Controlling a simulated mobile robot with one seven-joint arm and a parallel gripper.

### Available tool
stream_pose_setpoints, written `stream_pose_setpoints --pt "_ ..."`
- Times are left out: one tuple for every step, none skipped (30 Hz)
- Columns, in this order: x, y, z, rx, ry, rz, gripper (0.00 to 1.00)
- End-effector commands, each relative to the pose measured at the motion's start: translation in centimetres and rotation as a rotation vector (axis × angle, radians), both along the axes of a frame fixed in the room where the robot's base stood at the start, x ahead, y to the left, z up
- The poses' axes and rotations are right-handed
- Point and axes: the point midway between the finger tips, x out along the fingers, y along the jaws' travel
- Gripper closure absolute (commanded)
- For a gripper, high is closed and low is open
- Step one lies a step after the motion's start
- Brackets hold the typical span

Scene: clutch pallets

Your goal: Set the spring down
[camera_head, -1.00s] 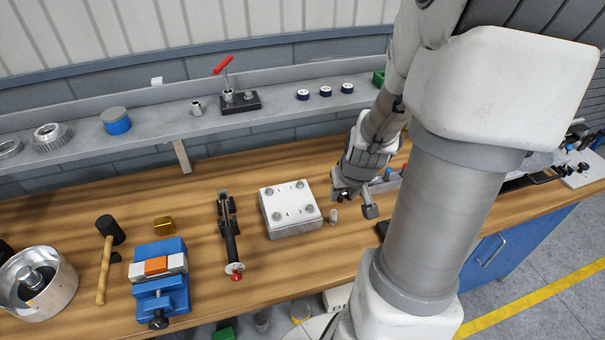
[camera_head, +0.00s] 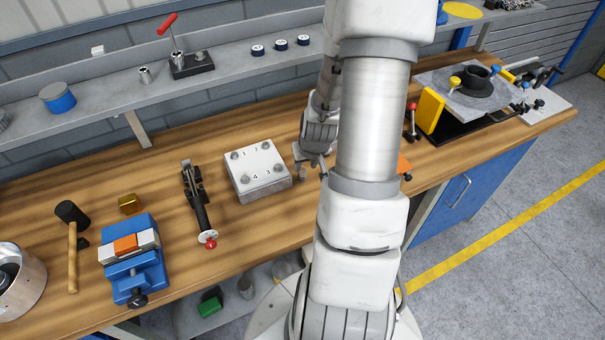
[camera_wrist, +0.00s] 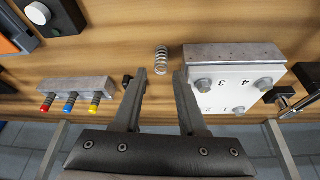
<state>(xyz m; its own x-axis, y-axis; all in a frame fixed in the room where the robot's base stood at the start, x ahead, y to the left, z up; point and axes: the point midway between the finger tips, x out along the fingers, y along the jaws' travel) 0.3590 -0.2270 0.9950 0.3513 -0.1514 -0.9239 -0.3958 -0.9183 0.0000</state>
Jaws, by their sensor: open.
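The spring (camera_wrist: 161,60) is a small silver coil on the wooden bench top in the wrist view. It sits just beyond my fingertips, roughly between their lines and nearer the left finger. My gripper (camera_wrist: 160,77) is open, and nothing is held between its fingers. In the head view my gripper (camera_head: 312,160) is low over the bench, right of the white numbered block, and partly hidden by my arm. I cannot make out the spring surely there.
The white numbered block (camera_wrist: 235,88) lies close to my right finger. A grey bar with red, blue and yellow-tipped pins (camera_wrist: 75,92) lies to the left. In the head view a toggle clamp (camera_head: 197,205) and blue vise (camera_head: 133,262) stand further left.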

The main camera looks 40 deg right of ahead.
Motion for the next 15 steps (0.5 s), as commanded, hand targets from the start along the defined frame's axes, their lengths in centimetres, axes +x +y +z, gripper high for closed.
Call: stream_pose_setpoints --pt "0.2 0.0 -0.5 0.002 0.001 0.000 0.59" --pt "0.2 0.0 -0.7 0.002 0.001 0.000 0.59" --pt "0.3 -0.1 -0.9 0.002 0.001 -0.001 0.59" --pt "0.4 -0.1 -1.0 0.001 0.001 -0.001 0.59" --pt "0.4 -0.2 -1.1 0.001 0.001 -0.001 0.59" --pt "0.5 -0.2 -1.2 0.000 0.000 -0.001 0.59" --pt "0.5 -0.2 -1.3 0.000 0.000 -0.001 0.59" --pt "0.5 -0.2 -1.4 0.000 0.000 -0.001 0.59" --pt "0.6 -0.2 -1.5 0.000 0.000 -0.001 0.59" --pt "0.7 -0.3 -1.7 0.001 0.001 -0.001 0.59" --pt "0.8 -0.3 -1.9 0.002 0.001 -0.001 0.59" --pt "0.9 -0.3 -2.3 0.002 0.003 0.000 0.59" --pt "1.1 -0.3 -2.5 0.002 0.002 0.000 0.59" --pt "1.2 -0.4 -2.9 0.002 0.003 0.001 0.59" --pt "1.4 -0.4 -3.2 0.002 0.002 0.000 0.59"
